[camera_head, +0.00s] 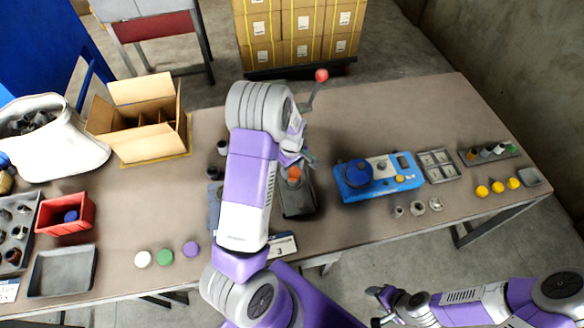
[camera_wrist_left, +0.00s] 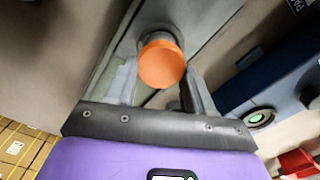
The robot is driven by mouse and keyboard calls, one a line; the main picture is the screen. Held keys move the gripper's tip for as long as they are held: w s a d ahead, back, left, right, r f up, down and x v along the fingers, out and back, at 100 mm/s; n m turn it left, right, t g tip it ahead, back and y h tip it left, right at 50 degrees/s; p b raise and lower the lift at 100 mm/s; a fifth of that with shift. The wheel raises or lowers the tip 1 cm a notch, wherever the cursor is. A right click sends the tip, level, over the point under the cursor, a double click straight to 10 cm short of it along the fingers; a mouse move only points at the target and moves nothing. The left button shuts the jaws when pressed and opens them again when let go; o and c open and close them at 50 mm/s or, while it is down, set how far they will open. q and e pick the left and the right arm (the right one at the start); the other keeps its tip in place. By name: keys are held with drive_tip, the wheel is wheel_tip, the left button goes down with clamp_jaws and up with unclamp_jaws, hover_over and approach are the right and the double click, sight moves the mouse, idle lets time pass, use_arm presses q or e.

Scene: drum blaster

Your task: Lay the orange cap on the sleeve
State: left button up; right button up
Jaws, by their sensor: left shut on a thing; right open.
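The orange cap (camera_head: 294,173) shows under my left gripper (camera_head: 298,162) near the middle of the table. In the left wrist view the cap (camera_wrist_left: 162,65) sits between the two fingers, and my left gripper is shut on it. A grey round part that looks like the sleeve (camera_wrist_left: 154,36) shows just beyond the cap, partly covered by it. I cannot tell whether cap and sleeve touch. A dark grey fixture (camera_head: 299,205) lies below them. My right gripper (camera_head: 382,303) is open and empty, off the front of the table.
A blue device (camera_head: 348,190) with a round blue knob stands right of the fixture. Grey rings (camera_head: 418,208) and several yellow caps (camera_head: 497,187) lie further right. White, green and purple discs (camera_head: 164,257) lie left of my arm. A red bin (camera_head: 66,229) and cardboard box (camera_head: 150,140) stand at left.

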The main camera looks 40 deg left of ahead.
use_arm(q)
drive_tip(key=shift+f, duration=0.35)
idle(0.3)
drive_tip(key=o, duration=1.4)
drive_tip(key=shift+r, duration=0.1)
drive_tip(key=shift+r+p, duration=2.2)
drive_tip(key=shift+r, duration=0.8)
